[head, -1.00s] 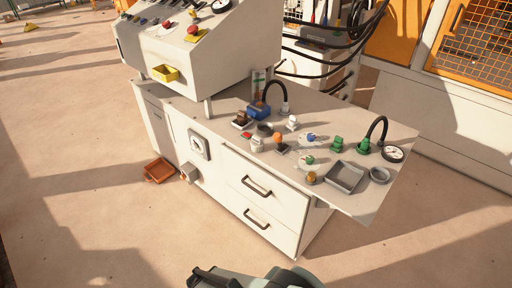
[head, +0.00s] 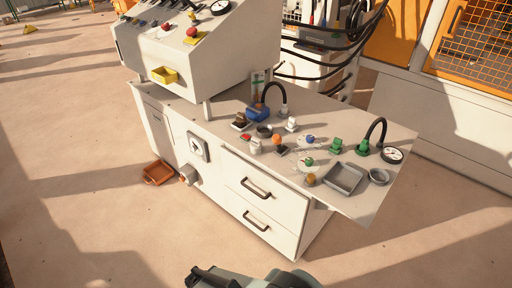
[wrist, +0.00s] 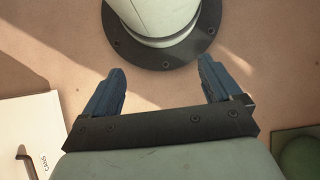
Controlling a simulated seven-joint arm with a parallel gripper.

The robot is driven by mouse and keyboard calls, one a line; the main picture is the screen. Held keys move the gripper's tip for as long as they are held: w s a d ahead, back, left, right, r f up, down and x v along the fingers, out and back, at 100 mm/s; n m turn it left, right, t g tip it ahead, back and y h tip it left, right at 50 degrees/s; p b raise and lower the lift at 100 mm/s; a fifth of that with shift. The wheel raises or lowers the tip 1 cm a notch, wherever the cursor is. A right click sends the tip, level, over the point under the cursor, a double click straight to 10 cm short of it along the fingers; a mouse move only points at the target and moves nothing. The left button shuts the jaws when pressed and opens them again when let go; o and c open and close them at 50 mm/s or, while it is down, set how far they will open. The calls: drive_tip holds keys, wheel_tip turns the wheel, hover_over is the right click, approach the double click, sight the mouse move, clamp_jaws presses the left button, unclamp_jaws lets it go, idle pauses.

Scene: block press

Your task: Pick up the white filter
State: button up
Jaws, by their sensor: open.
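Two small white pieces stand on the white bench top in the head view. One white piece (head: 291,124) is near the back, beside the foot of a black curved hose. The other white piece (head: 256,146) is near the front edge, left of an orange-topped piece. I cannot tell which is the white filter. My gripper (wrist: 160,82) is open and empty in the wrist view, its two blue fingers wide apart over bare floor. Neither white piece shows in the wrist view. In the head view, only part of my arm shows at the bottom edge, well in front of the bench.
The bench (head: 225,112) also carries a blue piece (head: 257,114), green pieces, a grey tray (head: 344,179), a round grey dish (head: 379,177) and a gauge (head: 392,155). A sloped console (head: 205,65) stands at its left. An orange bin (head: 158,172) lies on the floor.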

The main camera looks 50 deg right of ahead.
drive_tip(key=w+d+r+n+t, duration=0.1)
drive_tip(key=w+d+r+n, duration=0.15)
drive_tip(key=w+d, duration=0.4)
drive_tip(key=w+d+r+n+t+y, duration=0.15)
drive_tip(key=w+d+r, duration=0.25)
drive_tip(key=w, duration=0.6)
drive_tip(key=w+d+r+n, duration=0.3)
drive_tip(key=w+d, duration=0.2)
drive_tip(key=w, duration=0.3)
wheel_tip(320, 180, up, 37)
drive_tip(key=n+t+h, duration=0.2)
drive_tip(key=n+t, duration=0.2)
drive_tip(key=n, duration=0.7)
hover_over(256, 139)
drive_tip(key=f, duration=0.8)
drive_tip(key=shift+d+f, duration=0.15)
drive_tip(key=shift+d, duration=0.05)
drive_tip(key=shift+a+f, duration=0.2)
drive_tip(key=shift+f, duration=2.45)
drive_tip(key=c, duration=1.2)
